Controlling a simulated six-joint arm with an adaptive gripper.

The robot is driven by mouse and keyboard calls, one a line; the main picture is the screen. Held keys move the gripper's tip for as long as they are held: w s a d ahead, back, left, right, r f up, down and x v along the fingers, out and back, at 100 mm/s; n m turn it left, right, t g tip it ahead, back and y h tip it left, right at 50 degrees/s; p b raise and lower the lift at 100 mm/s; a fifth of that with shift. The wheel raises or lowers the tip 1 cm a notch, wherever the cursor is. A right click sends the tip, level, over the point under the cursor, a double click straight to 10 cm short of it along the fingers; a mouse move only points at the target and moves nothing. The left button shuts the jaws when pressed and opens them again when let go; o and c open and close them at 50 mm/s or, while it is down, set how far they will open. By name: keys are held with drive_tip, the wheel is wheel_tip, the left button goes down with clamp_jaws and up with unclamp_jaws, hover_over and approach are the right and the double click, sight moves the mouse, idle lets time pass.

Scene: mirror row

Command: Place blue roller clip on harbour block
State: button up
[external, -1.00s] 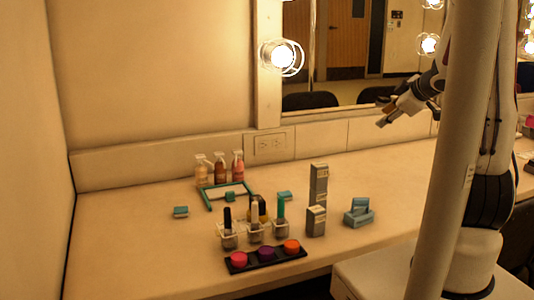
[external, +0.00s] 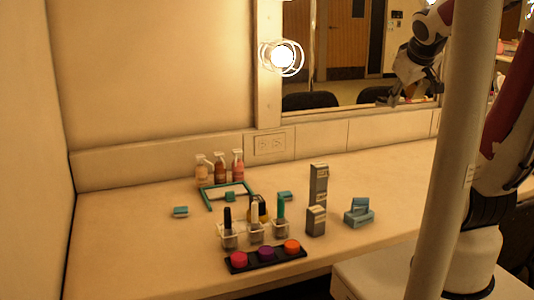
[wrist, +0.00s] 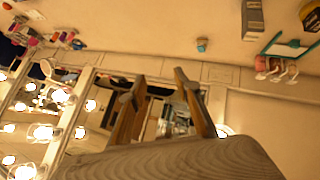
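In the wrist view a small teal piece (wrist: 202,45) and a grey block (wrist: 253,20) show. My gripper (external: 393,98) is high before the mirror, its fingers (wrist: 158,85) apart and empty.
Polish bottles in a clear rack (external: 255,235), a dark palette with coloured pots (external: 266,257) and pump bottles (external: 220,169) stand left of the grey blocks. A teal-edged frame (external: 212,203) lies before the pump bottles. The counter's left front is bare.

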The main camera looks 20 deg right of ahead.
drive_tip(key=s+a+f+m+g+y, duration=0.1)
drive_tip(key=s+a+y, duration=0.3)
drive_tip(key=s+a, duration=0.8)
drive_tip(key=shift+s+a+f+g, duration=0.3)
drive_tip(key=shift+s+f+g, duration=0.35)
drive_tip(key=shift+f, duration=0.2)
